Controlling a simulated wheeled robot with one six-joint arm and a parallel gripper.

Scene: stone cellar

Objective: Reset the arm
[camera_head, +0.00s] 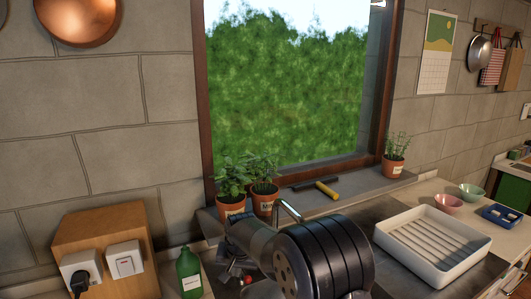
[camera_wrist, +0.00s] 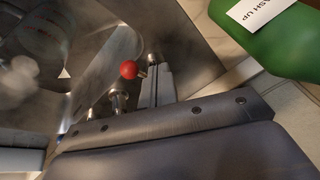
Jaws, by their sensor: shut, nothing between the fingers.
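My arm (camera_head: 320,262) reaches forward over the counter by the window, and its dark round link fills the lower middle of the head view. My gripper (camera_wrist: 165,122) shows in the wrist view as a dark bar with screws across the lower part. It is shut and holds nothing. A metal surface with a small red knob (camera_wrist: 129,69) lies beyond it; the knob also shows in the head view (camera_head: 247,280).
A green bottle (camera_head: 189,274) stands close to the left of my arm and shows in the wrist view (camera_wrist: 262,38). A wooden box with switches (camera_head: 104,240) stands farther left. Potted plants (camera_head: 248,195) line the sill.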

